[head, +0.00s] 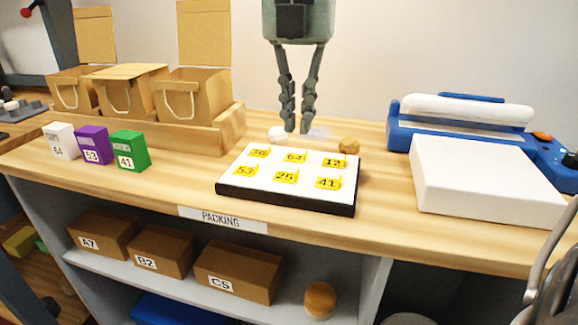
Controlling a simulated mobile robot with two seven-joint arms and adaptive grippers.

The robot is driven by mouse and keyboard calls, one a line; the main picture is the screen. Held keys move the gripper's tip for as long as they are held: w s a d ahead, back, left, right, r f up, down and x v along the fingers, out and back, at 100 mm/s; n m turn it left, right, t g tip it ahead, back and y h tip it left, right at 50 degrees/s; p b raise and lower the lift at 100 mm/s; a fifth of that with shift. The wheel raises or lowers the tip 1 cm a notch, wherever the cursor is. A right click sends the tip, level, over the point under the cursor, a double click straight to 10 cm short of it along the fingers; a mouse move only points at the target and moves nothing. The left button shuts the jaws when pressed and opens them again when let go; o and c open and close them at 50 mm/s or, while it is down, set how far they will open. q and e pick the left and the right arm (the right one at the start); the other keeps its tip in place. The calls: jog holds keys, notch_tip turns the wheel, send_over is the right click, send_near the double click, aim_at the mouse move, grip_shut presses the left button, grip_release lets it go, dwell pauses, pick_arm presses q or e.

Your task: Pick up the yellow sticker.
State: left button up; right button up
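Several yellow stickers with black numbers sit in two rows on a white board with a black edge (222,186). The back row has one sticker (259,153) at left, a 64 sticker (294,157) and a 12 sticker (333,162). The front row has a 53 sticker (245,170), a 25 sticker (285,176) and a 41 sticker (327,183).
A white ball (277,134) and a tan ball (348,145) lie behind the board. White, purple (93,145) and green (129,151) boxes stand left, before paper bags (190,100). A white block (485,180) and blue machine (400,135) stand right.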

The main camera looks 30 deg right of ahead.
aim_at(298, 176)
jog(key=f, duration=0.6)
jog(key=shift+s+a+f, duration=0.15)
jog(key=shift+s+f, duration=0.2)
jog(key=shift+f, duration=0.35)
pick_arm(q)
jog(key=shift+s+a+f, duration=0.15)
jog(key=shift+a+f, duration=0.1)
jog(key=shift+f, duration=0.35)
pick_arm(e)
grip_shut()
pick_arm(q)
jog(key=shift+d+r, duration=0.1)
jog(key=shift+d, duration=0.05)
jog(key=shift+d, duration=0.1)
pick_arm(e)
jog(key=shift+r, duration=0.2)
